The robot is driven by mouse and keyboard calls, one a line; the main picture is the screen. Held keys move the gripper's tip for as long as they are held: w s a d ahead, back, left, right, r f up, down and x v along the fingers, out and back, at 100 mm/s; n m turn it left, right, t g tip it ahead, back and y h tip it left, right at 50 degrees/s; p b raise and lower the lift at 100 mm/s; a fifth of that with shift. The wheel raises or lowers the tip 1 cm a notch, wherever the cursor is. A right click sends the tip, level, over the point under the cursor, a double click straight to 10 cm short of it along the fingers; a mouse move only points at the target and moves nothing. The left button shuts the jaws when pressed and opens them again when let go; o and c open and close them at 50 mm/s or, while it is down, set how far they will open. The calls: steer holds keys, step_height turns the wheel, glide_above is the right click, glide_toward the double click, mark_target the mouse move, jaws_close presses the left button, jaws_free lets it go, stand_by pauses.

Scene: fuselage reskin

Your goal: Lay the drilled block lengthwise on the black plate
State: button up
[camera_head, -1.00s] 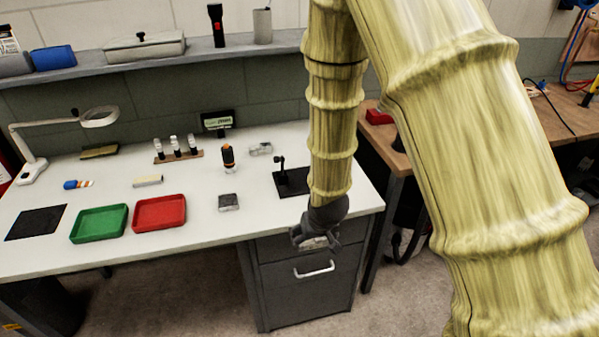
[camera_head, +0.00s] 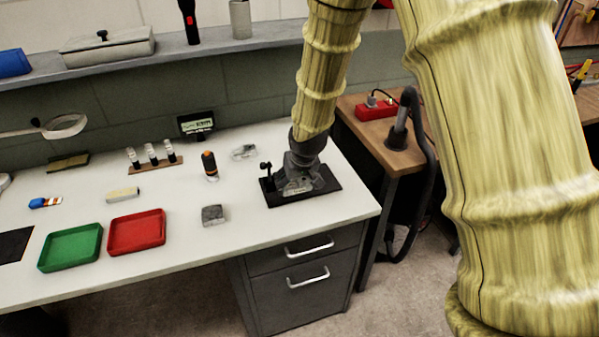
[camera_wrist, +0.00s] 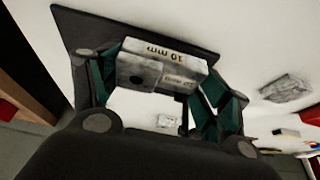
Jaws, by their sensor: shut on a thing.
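The drilled block (camera_wrist: 178,54) is pale grey, with a dark hole and a "10 mm" label visible in the wrist view. My gripper (camera_wrist: 160,88) is shut on it, one dark green finger at each end. In the head view my gripper (camera_head: 298,182) is over the black plate (camera_head: 322,187), near the right end of the table. The block overlaps the plate (camera_wrist: 92,28) in the wrist view; I cannot tell whether they touch. A small black post (camera_head: 265,168) stands at the plate's left end. My gripper hides part of the plate.
A grey block (camera_head: 213,214) lies left of the plate, and a metallic piece (camera_head: 244,152) lies behind it. An orange-and-black tool (camera_head: 209,165) stands nearby. A red tray (camera_head: 137,233) and a green tray (camera_head: 70,248) are farther left. The table front before the plate is clear.

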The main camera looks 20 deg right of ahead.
steer(key=w+d, duration=0.1)
steer(key=w, duration=0.1)
steer(key=w+d+p, duration=0.1)
steer(key=w, duration=0.1)
steer(key=w+d, duration=0.1)
steer(key=w, duration=0.2)
steer(key=shift+f+p, duration=0.25)
steer(key=shift+p, duration=0.05)
steer(key=shift+w+f+p, duration=0.1)
steer(key=shift+f+p, duration=0.35)
steer(key=shift+f, duration=1.35)
steer(key=shift+f, duration=0.2)
steer(key=o, duration=1.4)
steer(key=shift+r, duration=0.1)
steer(key=shift+b+v, duration=0.75)
steer(key=shift+v, duration=5.3)
